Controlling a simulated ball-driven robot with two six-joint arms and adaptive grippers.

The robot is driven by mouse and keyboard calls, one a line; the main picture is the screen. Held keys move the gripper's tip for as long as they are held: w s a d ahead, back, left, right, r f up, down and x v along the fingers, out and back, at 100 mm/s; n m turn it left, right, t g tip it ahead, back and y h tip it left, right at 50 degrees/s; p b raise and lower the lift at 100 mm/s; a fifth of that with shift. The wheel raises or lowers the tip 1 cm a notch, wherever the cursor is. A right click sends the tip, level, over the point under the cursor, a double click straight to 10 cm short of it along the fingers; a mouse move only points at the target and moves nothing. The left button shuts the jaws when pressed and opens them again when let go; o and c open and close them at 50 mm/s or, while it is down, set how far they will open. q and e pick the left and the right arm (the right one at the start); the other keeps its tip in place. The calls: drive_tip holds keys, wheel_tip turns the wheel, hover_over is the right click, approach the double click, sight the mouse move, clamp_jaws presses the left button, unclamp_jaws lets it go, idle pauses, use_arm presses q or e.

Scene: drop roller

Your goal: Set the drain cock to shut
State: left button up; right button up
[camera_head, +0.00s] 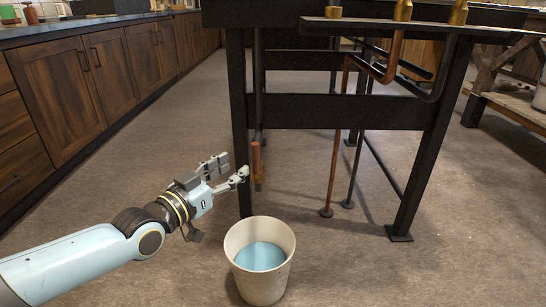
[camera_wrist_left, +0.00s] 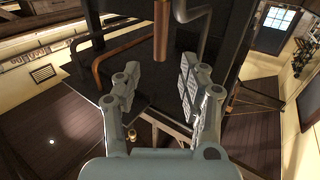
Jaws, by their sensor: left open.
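My right gripper is not in view.
A white bucket (camera_head: 235,262) with blue liquid stands on the floor below. The bench's dark legs (camera_head: 429,150) and crossbars, with copper pipes (camera_head: 333,160), lie behind and to the right. Wooden cabinets (camera_head: 60,90) line the left.

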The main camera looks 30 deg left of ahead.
sight(253, 156)
use_arm(q)
drive_tip(key=w+b, duration=0.1)
drive_tip(key=w, duration=0.1)
drive_tip(key=w+b, duration=0.1)
drive_tip(key=w, duration=0.2)
drive_tip(key=w+b, duration=0.1)
drive_tip(key=w, duration=0.1)
drive_tip(key=shift+w+d+f, duration=0.1)
drive_tip(key=shift+w+f, duration=0.2)
drive_tip(key=shift+w, duration=0.1)
drive_tip(key=shift+w+r+b, duration=0.2)
drive_tip(key=shift+w+b, duration=0.15)
drive_tip(key=shift+w, duration=0.3)
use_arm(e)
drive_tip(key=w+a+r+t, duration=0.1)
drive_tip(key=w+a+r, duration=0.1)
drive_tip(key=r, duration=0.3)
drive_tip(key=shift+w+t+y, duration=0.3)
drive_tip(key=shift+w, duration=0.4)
use_arm(q)
clamp_jaws()
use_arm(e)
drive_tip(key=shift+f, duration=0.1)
use_arm(q)
drive_tip(key=shift+f, duration=0.15)
